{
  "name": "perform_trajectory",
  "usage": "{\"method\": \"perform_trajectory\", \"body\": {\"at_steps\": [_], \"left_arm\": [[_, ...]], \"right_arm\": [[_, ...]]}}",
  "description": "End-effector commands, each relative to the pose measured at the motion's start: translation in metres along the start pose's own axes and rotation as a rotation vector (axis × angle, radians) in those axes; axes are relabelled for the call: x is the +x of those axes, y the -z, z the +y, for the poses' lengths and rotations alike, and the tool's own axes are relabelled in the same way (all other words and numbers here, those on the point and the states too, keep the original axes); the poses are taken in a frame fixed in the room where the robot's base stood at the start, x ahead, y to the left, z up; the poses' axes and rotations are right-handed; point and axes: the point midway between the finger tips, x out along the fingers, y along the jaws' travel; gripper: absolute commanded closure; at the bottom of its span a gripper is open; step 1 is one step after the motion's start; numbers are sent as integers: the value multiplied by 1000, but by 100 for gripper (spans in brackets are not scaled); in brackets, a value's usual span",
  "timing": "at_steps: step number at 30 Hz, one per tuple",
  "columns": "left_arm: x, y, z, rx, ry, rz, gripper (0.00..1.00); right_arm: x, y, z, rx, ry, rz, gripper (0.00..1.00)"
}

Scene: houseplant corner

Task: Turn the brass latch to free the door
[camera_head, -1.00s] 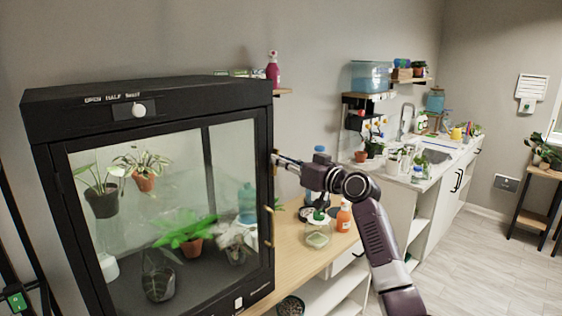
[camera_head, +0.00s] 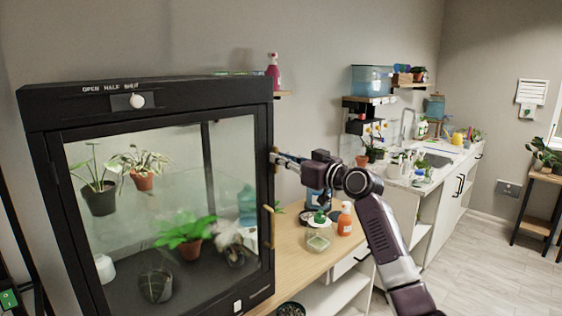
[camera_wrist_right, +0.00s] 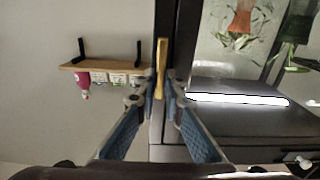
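The brass latch (camera_head: 273,157) is a small bar on the right edge of the black plant cabinet's door frame. In the right wrist view the latch (camera_wrist_right: 161,68) stands upright between my two fingertips. My right gripper (camera_head: 283,158) reaches it from the right; its blue-padded fingers (camera_wrist_right: 161,84) are closed in on both sides of the latch and appear to touch it. The glass door (camera_head: 165,215) looks closed, with a brass handle (camera_head: 268,226) lower on its right side. My left gripper is not in view.
Several potted plants are behind the glass. A wooden bench (camera_head: 290,262) to the right holds an orange bottle (camera_head: 345,219) and a clear container (camera_head: 318,239), below my right arm. A small shelf with a pink spray bottle (camera_head: 273,71) is behind the cabinet.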

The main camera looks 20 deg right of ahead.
Motion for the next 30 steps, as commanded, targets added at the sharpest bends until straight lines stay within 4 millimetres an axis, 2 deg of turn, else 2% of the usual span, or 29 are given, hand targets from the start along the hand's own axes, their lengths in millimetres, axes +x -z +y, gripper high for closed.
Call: {"method": "perform_trajectory", "body": {"at_steps": [1, 5, 13, 17, 20, 30], "left_arm": [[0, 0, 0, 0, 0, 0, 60], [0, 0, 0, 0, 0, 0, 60], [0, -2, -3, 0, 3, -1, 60], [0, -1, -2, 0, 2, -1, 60], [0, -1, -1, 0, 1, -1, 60], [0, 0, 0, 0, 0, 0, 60]], "right_arm": [[0, 0, 0, -2, -1, -1, 86], [0, 0, 0, -1, -1, -1, 74], [-1, 0, 0, 0, -1, -1, 74], [-10, 0, 1, -2, -1, 0, 74], [-24, -1, 2, -2, -3, -1, 74], [-92, -1, 0, -5, -2, -3, 74]]}}
